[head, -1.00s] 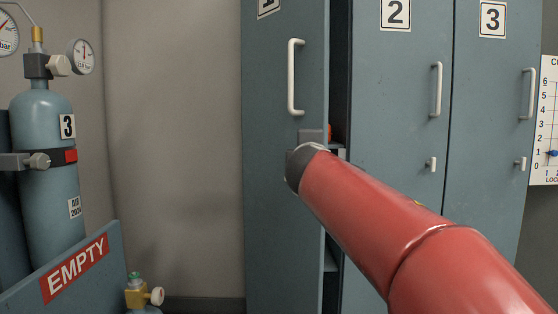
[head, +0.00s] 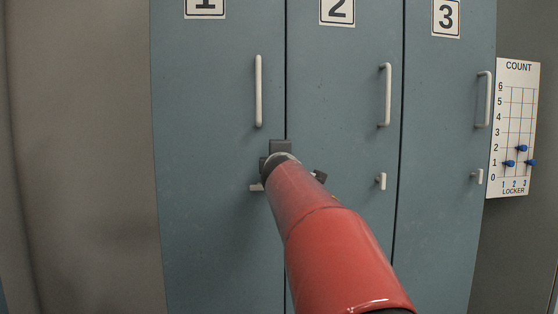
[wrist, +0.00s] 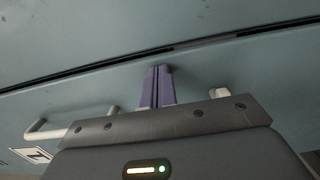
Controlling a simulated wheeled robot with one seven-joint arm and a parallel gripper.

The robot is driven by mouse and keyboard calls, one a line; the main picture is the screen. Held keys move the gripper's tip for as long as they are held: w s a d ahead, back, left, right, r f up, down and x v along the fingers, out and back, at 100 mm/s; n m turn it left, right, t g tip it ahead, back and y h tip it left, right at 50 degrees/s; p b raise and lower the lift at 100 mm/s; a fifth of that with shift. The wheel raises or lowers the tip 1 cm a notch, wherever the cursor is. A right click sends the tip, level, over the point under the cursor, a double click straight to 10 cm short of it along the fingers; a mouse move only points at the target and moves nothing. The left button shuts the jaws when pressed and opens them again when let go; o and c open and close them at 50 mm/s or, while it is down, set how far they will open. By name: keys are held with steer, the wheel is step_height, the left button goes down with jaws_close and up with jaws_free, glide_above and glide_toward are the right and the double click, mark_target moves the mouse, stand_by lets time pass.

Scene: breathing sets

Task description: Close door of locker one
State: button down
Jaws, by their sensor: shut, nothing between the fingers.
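The locker one door (head: 205,120) is blue-grey and stands flush with its neighbour in the head view, with only a thin dark seam between them. Its long white handle (head: 258,90) is upright. Its small white latch (head: 256,187) lies sideways, partly hidden by my arm. My gripper (head: 280,146) is at the door's right edge near the seam, largely hidden behind my red arm. In the wrist view its purple fingers (wrist: 156,86) are together and empty, close to the door face; I cannot tell whether they touch it.
The locker two door (head: 345,120) and locker three door (head: 448,120) are shut, their small latches upright. A white count board (head: 514,125) with blue pegs hangs at the right. A bare grey wall (head: 80,150) is at the left.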

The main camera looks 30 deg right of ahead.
steer(key=shift+w+d+r, duration=0.2)
steer(key=shift+w, duration=0.25)
steer(key=shift+w+d+r, duration=0.15)
steer(key=shift+w+d, duration=0.05)
steer(key=shift+w, duration=0.2)
